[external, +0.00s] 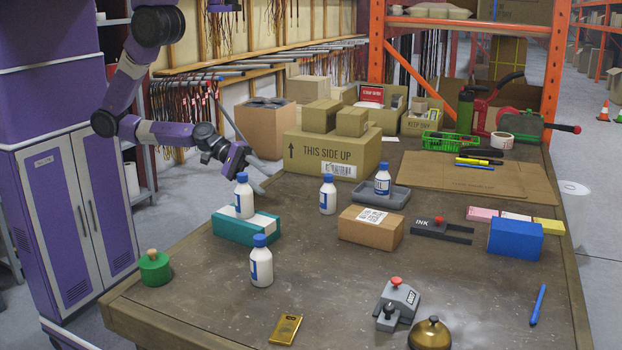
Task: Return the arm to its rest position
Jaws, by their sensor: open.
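My gripper (258,174) is at the end of my purple and grey arm, over the left side of the table (330,262). It is open and looks empty. Its fingers point right and down. It is just behind and above a white bottle with a blue cap (244,198) that stands on or right behind a teal box (247,226); I cannot tell which. My arm reaches out bent from upper left.
More white bottles stand at the middle (328,197), in a grey tray (382,184) and near the front (261,264). Cardboard boxes (330,148) are stacked behind my gripper. A tan box (371,230) and blue box (515,240) stand to the right.

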